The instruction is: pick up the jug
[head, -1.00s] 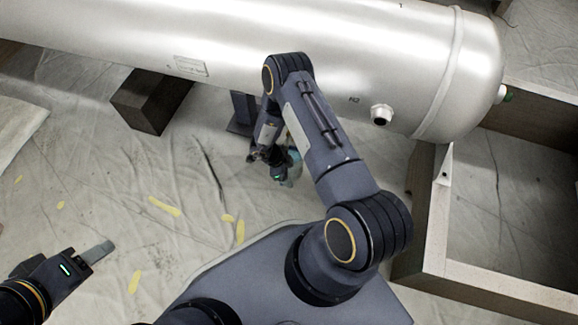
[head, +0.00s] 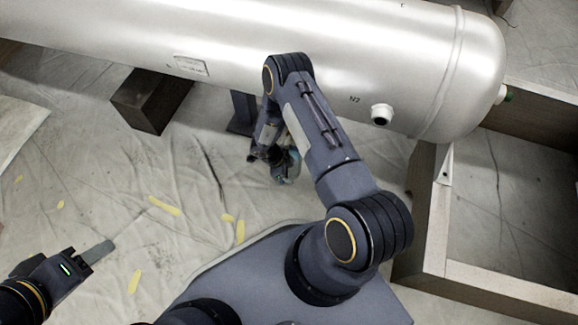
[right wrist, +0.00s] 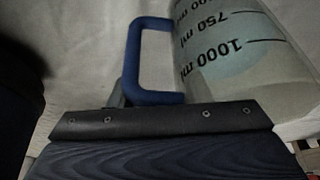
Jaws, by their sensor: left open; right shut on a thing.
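The jug (right wrist: 225,60) shows in the right wrist view as a clear, pale body with black markings such as 750 ml and 1000 ml. Its blue handle (right wrist: 133,60) is on the left of the body and runs down to my right gripper (right wrist: 125,100), which is shut on the jug, seemingly at the handle. In the head view the jug (head: 291,166) is a small bluish shape beside my right gripper (head: 272,160), mostly hidden by my right arm. My left gripper (head: 100,252) is open and empty at the lower left, far from the jug.
A large silver tank (head: 300,50) lies across the back, above a dark wooden block (head: 152,100). A wooden frame (head: 500,283) stands at the right. The sheeted floor (head: 100,150) is wrinkled, with several yellow marks, and is open at the left.

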